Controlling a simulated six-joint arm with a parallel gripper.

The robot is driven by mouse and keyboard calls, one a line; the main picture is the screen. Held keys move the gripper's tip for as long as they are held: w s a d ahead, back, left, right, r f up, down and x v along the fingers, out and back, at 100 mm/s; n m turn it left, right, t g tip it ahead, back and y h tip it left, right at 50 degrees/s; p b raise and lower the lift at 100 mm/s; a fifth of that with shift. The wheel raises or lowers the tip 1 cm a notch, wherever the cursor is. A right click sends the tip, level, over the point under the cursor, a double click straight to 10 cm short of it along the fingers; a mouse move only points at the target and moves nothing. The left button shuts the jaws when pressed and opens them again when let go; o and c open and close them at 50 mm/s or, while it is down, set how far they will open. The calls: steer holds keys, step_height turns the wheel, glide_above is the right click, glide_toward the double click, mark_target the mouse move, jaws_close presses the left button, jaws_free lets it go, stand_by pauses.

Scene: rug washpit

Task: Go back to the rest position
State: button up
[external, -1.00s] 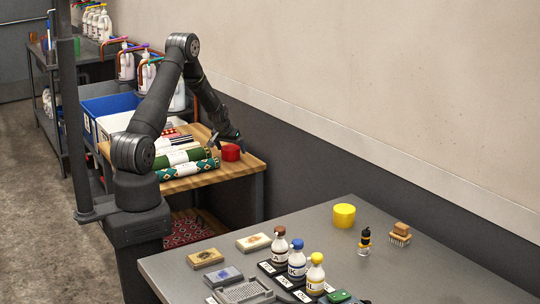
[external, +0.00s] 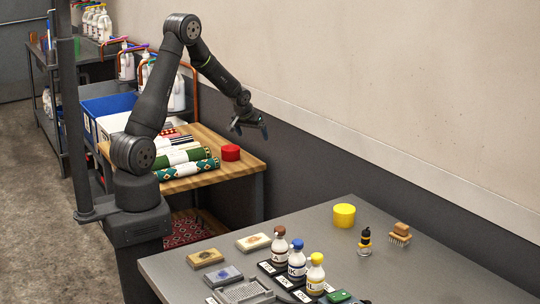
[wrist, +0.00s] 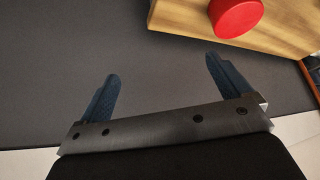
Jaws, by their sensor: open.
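My gripper (external: 251,127) is raised in the air near the wall, above and to the right of the wooden table (external: 240,169). In the wrist view my gripper (wrist: 162,84) shows two blue fingers spread wide apart with nothing between them. A red round object (external: 230,152) sits on the right end of the wooden table. It also shows in the wrist view (wrist: 236,16), at the top, beyond the fingertips and apart from them.
Rolled rugs (external: 187,168) lie on the wooden table, with a blue bin (external: 108,104) behind. The grey table (external: 210,260) in front holds bottles (external: 297,262), a yellow round object (external: 344,215), a brush (external: 400,234) and several blocks. The wall (external: 400,90) runs close behind my gripper.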

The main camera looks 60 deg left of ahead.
steer(key=w+d+r+m+h, duration=0.1)
steer(key=d+r+m, duration=0.1)
steer(key=d, duration=1.1)
steer(key=w+d+r+m+h, duration=0.1)
steer(key=d+r+m, duration=0.1)
steer(key=d, duration=1.2)
steer(key=w+d+r+m+t+h, duration=0.1)
steer(key=d+r+m, duration=0.1)
steer(key=d, duration=1.2)
steer(key=shift+w+d+r+m, duration=0.15)
steer(key=shift+w+r+m, duration=0.15)
steer(key=shift+r, duration=0.5)
steer(key=shift+o, duration=0.6)
